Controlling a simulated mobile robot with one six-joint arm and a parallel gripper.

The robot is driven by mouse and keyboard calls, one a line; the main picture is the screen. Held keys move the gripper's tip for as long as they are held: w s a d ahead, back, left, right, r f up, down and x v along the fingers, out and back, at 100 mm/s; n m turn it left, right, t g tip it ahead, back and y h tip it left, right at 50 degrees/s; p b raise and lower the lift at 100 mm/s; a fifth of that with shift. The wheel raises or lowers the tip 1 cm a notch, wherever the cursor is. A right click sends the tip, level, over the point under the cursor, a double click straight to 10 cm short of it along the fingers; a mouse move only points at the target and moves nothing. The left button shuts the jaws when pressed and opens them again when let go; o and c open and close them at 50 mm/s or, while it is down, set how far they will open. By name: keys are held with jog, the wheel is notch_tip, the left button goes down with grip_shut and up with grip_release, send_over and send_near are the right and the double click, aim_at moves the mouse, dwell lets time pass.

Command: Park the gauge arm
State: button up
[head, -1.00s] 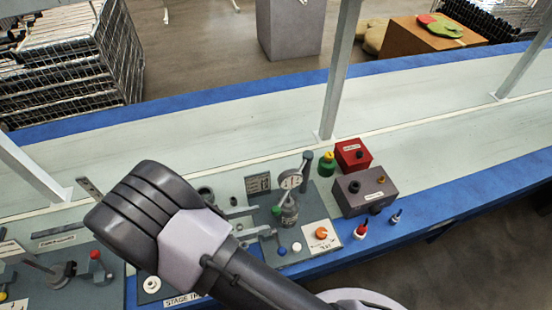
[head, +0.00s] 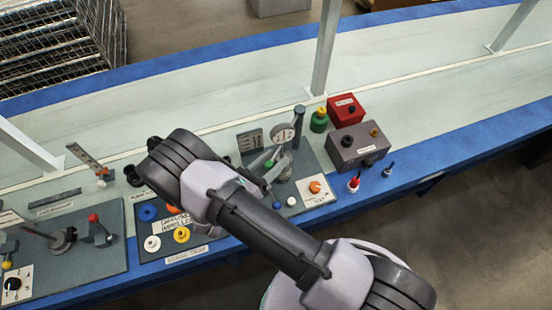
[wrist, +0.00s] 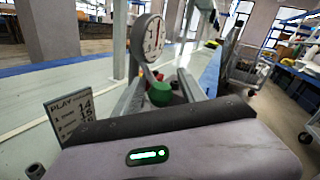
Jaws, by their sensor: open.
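The gauge (head: 283,133) has a round white dial and stands on the grey plate right of my arm in the head view. In the wrist view its dial (wrist: 154,37) is upright, just beyond my gripper (wrist: 162,88). The gripper's two grey fingers are apart, with the dial's grey support by the left finger. A green thing (wrist: 160,94) shows beyond and between them. I cannot tell whether a finger touches the gauge. In the head view my arm partly covers the gripper and the gauge's lower part. A dark upright post (head: 299,120) stands right behind the dial.
A green bottle (head: 319,121), a red box (head: 345,110) and a grey box (head: 358,147) stand to the right. An orange knob (head: 314,187) is on the plate's front. The pale bench behind is clear.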

jog(key=shift+w+d, duration=0.4)
jog(key=shift+d, duration=0.05)
jog(key=shift+a, duration=0.1)
grip_shut()
dwell(1.1)
